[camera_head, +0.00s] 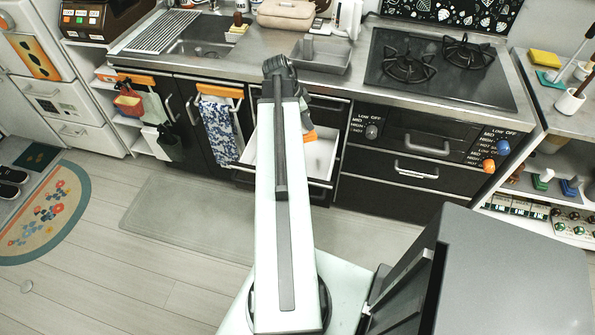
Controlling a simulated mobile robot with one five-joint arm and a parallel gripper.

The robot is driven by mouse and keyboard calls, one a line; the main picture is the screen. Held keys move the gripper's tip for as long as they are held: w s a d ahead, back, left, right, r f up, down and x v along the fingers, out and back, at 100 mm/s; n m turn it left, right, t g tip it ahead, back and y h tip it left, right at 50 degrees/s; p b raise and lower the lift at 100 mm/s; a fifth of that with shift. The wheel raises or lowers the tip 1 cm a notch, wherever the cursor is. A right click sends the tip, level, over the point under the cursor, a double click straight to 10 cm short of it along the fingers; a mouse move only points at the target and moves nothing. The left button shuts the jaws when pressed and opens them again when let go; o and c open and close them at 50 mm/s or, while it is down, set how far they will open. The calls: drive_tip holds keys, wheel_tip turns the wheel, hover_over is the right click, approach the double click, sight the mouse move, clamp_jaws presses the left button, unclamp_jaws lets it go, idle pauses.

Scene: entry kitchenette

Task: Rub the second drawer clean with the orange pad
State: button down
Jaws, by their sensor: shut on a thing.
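The second drawer (323,158) is pulled open below the counter, under a shut top drawer (328,108). Its inside is white, and my arm hides its middle. My arm reaches up and over it from the bottom of the view. My gripper (304,118) is mostly hidden behind the arm; only a dark part shows at the arm's right side. It is shut on the orange pad (309,136), of which a small orange edge shows over the drawer. I cannot tell whether the pad touches the drawer's floor, and marks inside are too small to judge.
A grey tray (322,56) stands on the counter above, between the sink (207,40) and the black stove (440,70). A blue patterned towel (217,130) hangs left of the drawer. The floor (150,270) on the left is mostly clear.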

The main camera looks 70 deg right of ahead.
wheel_tip(320, 180, down, 15)
drive_tip(key=w+a+b, duration=0.1)
drive_tip(key=w+b, duration=0.1)
drive_tip(key=b, duration=0.9)
drive_tip(key=shift+a+b, duration=0.4)
drive_tip(key=shift+w, duration=0.1)
